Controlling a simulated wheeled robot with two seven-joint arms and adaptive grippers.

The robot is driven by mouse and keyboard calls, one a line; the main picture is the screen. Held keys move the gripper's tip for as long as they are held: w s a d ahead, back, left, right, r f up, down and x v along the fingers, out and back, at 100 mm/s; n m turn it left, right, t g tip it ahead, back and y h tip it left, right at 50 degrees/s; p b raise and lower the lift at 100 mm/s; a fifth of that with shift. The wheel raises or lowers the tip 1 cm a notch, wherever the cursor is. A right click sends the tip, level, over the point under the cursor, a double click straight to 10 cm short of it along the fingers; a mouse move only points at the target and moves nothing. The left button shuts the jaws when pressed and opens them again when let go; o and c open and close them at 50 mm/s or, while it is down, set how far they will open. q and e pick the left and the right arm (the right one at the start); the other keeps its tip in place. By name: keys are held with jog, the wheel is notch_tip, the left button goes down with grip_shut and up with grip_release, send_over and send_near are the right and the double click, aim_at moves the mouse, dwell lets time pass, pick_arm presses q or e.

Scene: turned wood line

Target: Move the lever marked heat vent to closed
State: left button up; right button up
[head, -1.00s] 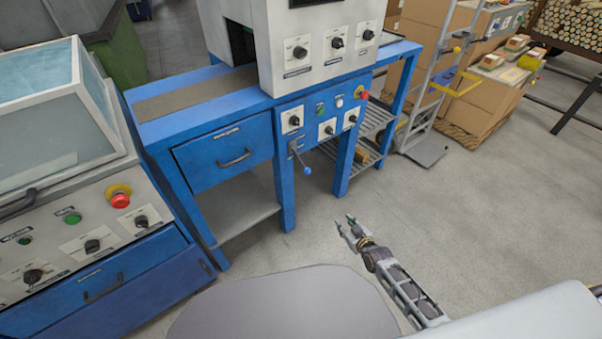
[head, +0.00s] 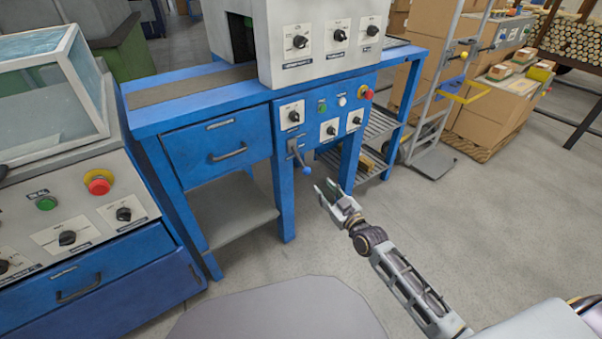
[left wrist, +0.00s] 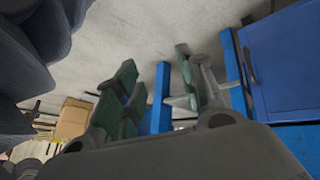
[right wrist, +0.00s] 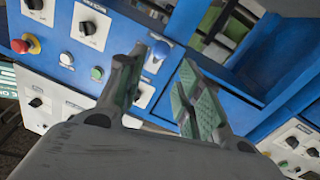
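The lever (head: 300,158) is a short grey arm with a blue ball end. It sticks out and down from the front panel of the blue machine bench, below the knobs; its label is too small to read. My right gripper (head: 334,192) is open and empty, in front of and a little below right of the lever, apart from it. In the right wrist view the lever's blue ball (right wrist: 161,50) shows beyond and between the open fingers (right wrist: 155,95). My left gripper is out of the head view; its open fingers (left wrist: 155,95) show in the left wrist view, empty.
The bench panel carries knobs (head: 292,115), small buttons and a red emergency stop (head: 366,93). A blue drawer (head: 220,145) is left of the lever. A second control cabinet (head: 80,225) stands at left. Cartons (head: 488,110) and a hand truck (head: 432,150) are at right.

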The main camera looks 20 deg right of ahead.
aim_at(308, 171)
pick_arm(q)
jog(key=shift+r, duration=0.3)
pick_arm(e)
jog(key=shift+a+r, duration=0.2)
jog(key=shift+r, duration=0.25)
pick_arm(q)
jog(key=shift+d+f, duration=0.1)
pick_arm(e)
jog(key=shift+w, duration=0.2)
